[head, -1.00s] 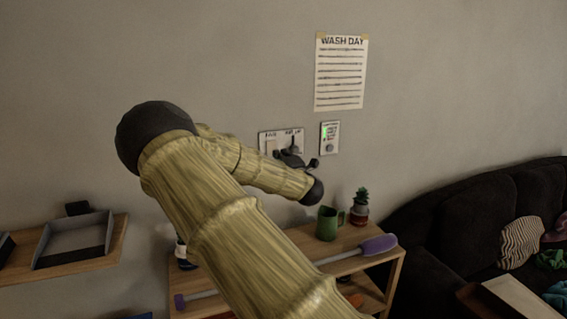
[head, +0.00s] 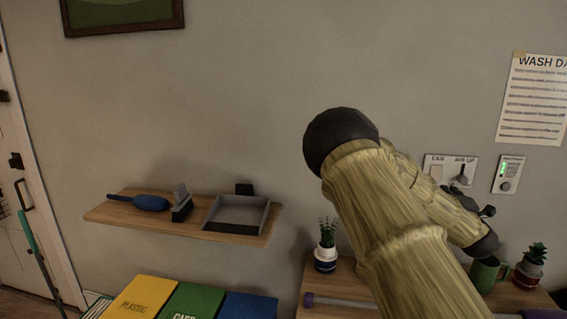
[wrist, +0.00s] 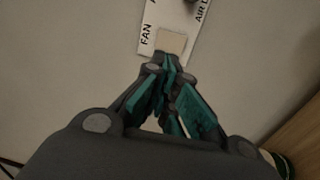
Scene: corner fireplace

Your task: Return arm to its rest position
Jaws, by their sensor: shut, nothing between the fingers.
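My arm (head: 400,225) reaches from the lower middle of the head view toward the wall, bent at a dark elbow joint. My gripper (wrist: 168,68) is shut and empty in the wrist view, with its dark and teal fingers together. Its tips are at the lower edge of the pale FAN switch (wrist: 172,42) on a white wall plate (wrist: 150,25); I cannot tell whether they touch. In the head view the gripper (head: 480,208) is small and dark, just below the wall plate (head: 436,162), partly hidden by my forearm.
A small panel with a green light (head: 508,173) is right of the plate. Below are a green mug (head: 484,275) and potted plants (head: 326,245) on a wooden shelf unit (head: 318,275). A wall shelf (head: 135,214) holds a grey tray (head: 236,215). Bare wall lies between.

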